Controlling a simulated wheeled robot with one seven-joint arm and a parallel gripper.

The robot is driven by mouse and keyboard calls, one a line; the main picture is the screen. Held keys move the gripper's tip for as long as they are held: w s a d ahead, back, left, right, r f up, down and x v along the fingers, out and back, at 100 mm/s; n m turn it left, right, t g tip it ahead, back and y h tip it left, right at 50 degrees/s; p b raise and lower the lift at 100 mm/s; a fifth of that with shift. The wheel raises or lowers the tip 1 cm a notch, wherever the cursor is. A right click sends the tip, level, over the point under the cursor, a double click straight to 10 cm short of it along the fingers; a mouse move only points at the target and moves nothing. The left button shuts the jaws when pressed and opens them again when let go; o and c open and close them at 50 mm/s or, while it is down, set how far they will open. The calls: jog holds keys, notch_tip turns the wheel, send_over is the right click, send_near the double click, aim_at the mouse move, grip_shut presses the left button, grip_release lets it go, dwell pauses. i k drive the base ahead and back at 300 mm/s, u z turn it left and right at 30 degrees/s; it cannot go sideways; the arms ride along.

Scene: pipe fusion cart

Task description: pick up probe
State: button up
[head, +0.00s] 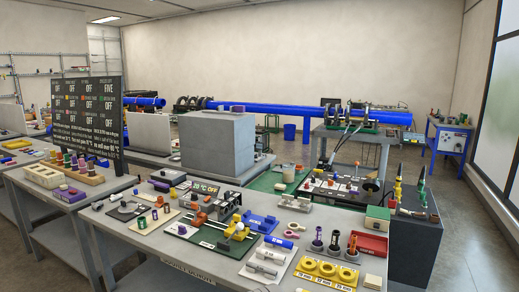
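I cannot tell for sure which item is the probe; the things on the workbench (205,262) are small in this view. A small temperature display (205,188) reading 20 °C and OFF stands near the middle of the bench. Orange fittings and a dark green board (208,243) lie in front of it. Dark upright cylinders (317,238) stand towards the front right of the bench. My gripper is not in view.
A yellow tray with round holders (327,270), a red tray (368,244) and a green-and-white box (376,219) crowd the bench's right end. A grey block (217,143) stands behind. A blue pipe (310,112) runs along the back. Grey floor (470,235) is clear at right.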

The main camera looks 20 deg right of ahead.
aim_at(260, 145)
jog(key=z, duration=1.75)
jog(key=k, duration=0.35)
jog(key=z, duration=0.95)
jog(key=i, duration=3.25)
jog(key=u, duration=0.3)
jog(key=i, duration=2.7)
jog(key=u, duration=1.45)
jog(key=i, duration=2.75)
jog(key=u, duration=0.25)
jog(key=i, duration=1.9)
